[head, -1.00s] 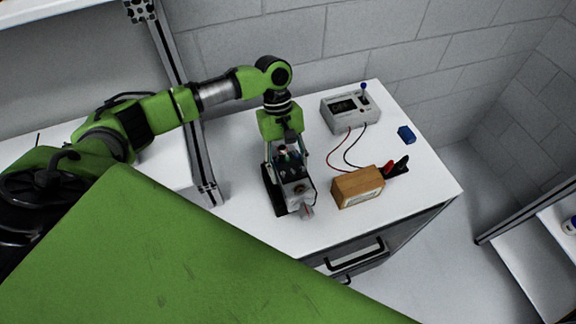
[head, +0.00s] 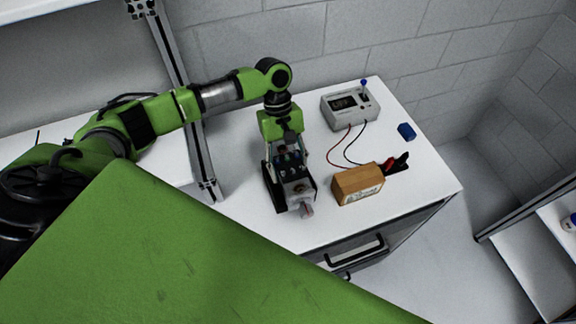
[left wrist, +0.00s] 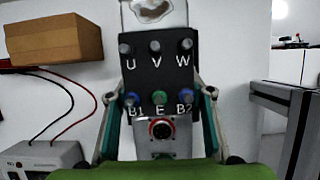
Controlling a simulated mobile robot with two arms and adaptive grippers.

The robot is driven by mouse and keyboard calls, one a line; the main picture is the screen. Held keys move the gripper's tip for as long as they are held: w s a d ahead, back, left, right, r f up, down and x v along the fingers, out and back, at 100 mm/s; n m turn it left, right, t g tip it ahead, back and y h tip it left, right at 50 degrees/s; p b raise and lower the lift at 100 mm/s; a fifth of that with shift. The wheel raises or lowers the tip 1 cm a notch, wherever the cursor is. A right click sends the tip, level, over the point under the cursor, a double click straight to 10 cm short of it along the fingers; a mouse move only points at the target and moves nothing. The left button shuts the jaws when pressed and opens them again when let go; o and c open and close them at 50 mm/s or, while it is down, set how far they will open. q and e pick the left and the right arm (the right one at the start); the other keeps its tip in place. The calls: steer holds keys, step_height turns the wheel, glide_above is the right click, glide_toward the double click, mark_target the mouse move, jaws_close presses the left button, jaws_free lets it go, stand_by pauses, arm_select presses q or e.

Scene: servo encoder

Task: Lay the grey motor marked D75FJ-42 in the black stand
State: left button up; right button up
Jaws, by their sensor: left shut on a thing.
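The grey motor (head: 298,197) has a dark terminal block on top and sits at the near middle of the white bench. In the left wrist view its black terminal block (left wrist: 158,72) is marked U, V, W and B1, E, B2. The marking D75FJ-42 cannot be read. My left gripper (head: 287,164) is shut on the motor from above, with a finger on each side. The black stand (head: 269,192) shows around and under the motor. I cannot tell whether the motor rests fully on it. My right gripper is not in view.
A wooden block (head: 357,184) with a label stands just right of the motor. A metal post (head: 178,95) rises left of the motor.

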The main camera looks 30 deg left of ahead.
arm_select(q)
steer(key=shift+s+f, duration=0.1)
steer(key=shift+f, duration=0.1)
steer(key=shift+s+d+f, duration=0.1)
steer(key=shift+s+f, duration=0.15)
steer(key=shift+f, duration=0.2)
steer(key=o, duration=1.5)
steer(key=shift+o, duration=0.9)
steer(key=shift+w+f, duration=0.15)
steer(key=shift+w, duration=0.1)
steer(key=shift+s, duration=0.1)
steer(key=shift+s, duration=0.1)
steer(key=v, duration=1.2)
steer(key=shift+w+d+r, duration=0.1)
steer(key=shift+w+r, duration=0.1)
steer(key=shift+r, duration=0.1)
